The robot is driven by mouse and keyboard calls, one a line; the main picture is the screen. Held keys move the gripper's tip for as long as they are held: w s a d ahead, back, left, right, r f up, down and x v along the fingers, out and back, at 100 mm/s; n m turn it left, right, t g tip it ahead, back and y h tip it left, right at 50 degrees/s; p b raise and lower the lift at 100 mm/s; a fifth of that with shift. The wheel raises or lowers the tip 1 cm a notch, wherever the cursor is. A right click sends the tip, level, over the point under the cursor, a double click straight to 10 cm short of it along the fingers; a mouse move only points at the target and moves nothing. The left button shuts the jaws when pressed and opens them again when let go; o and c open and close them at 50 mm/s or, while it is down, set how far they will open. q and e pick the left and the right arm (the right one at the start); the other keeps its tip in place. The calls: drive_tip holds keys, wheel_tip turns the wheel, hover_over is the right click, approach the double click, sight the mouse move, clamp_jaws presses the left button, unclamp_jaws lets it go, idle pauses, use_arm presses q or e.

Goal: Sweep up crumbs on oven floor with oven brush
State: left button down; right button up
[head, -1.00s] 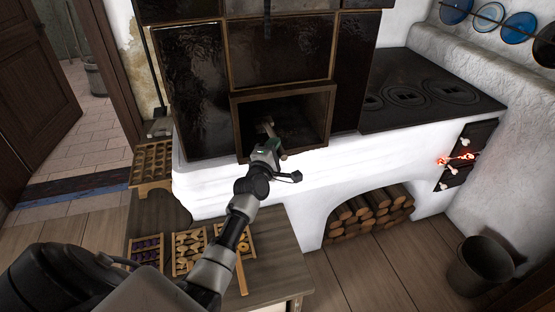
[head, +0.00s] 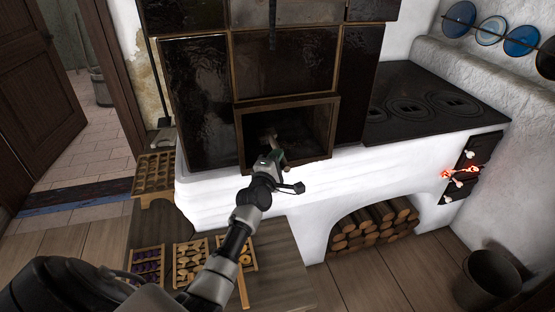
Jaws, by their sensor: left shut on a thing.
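The tiled stove's oven opening (head: 312,103) is a dark recess with a brown frame in the middle of the head view. My left gripper (head: 275,158) is at the front edge of this opening, shut on the oven brush (head: 271,136). The brush's wooden part points into the opening; its far end is dim and partly hidden by the gripper. The oven floor (head: 309,148) is dark, and crumbs on it cannot be made out. My right gripper is not in view.
A wooden table (head: 285,264) below the opening holds several trays of baked pieces (head: 190,262). Another tray (head: 154,172) stands left of the stove. The black cooktop (head: 432,98) is at right, with a glowing firebox (head: 459,172) below. A dark bucket (head: 489,279) stands on the floor.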

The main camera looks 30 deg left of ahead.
use_arm(q)
drive_tip(key=shift+f+b, duration=0.35)
drive_tip(key=shift+s+r, duration=0.1)
drive_tip(key=s+d+p, duration=0.4)
drive_tip(key=d, duration=0.1)
drive_tip(key=shift+s+d+p, duration=0.15)
drive_tip(key=shift+s+p, duration=0.05)
drive_tip(key=shift+p, duration=0.1)
idle(3.2)
